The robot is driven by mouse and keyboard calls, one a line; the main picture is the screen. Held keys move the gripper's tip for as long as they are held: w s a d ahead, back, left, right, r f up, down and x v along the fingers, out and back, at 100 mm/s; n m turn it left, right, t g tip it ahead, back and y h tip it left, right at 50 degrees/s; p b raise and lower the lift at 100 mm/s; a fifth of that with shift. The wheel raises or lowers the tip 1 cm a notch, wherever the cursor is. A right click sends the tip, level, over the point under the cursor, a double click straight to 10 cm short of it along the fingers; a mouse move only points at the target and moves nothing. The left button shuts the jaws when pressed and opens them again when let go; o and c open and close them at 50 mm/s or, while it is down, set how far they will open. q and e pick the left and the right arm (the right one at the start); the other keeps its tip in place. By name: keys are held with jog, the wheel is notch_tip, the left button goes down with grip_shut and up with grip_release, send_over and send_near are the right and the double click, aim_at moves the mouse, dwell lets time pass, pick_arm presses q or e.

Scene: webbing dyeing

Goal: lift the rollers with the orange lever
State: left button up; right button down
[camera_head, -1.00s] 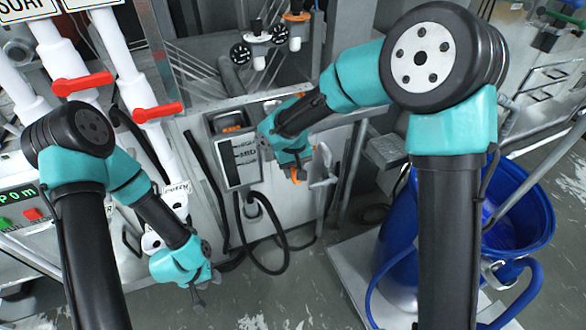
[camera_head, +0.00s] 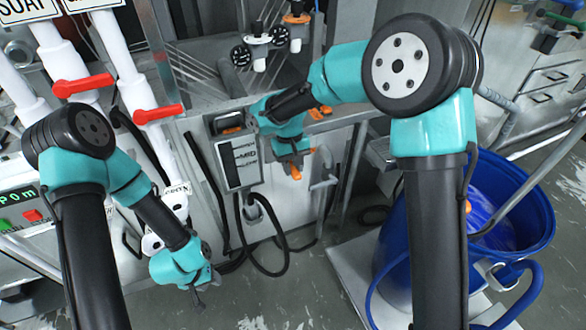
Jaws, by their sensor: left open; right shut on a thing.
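A small orange end (camera_head: 296,172), which looks like the tip of the orange lever, shows just below my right gripper (camera_head: 293,160), in front of the grey machine panel. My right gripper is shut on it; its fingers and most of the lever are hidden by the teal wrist. My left gripper (camera_head: 198,291) hangs open and empty, low at the left above the floor. I cannot make out the rollers clearly.
Red-handled valves (camera_head: 160,114) on white pipes stand at the left. A black cable (camera_head: 283,262) loops below the panel box. A blue barrel (camera_head: 535,235) stands at the right. A grey bent bar (camera_head: 325,187) is close to the right of my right gripper. Floor is free at bottom centre.

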jog(key=shift+w+a+r+g+h, duration=0.1)
jog(key=shift+w+r+g+h, duration=0.15)
jog(key=shift+r+g, duration=0.45)
jog(key=shift+w+r+g+h, duration=0.15)
jog(key=shift+w+r+g, duration=0.15)
jog(key=shift+g, duration=0.6)
jog(key=c, duration=0.9)
grip_release()
jog(key=shift+s, duration=0.1)
jog(key=shift+r, duration=0.1)
jog(key=v, duration=1.7)
jog(key=shift+r, duration=0.1)
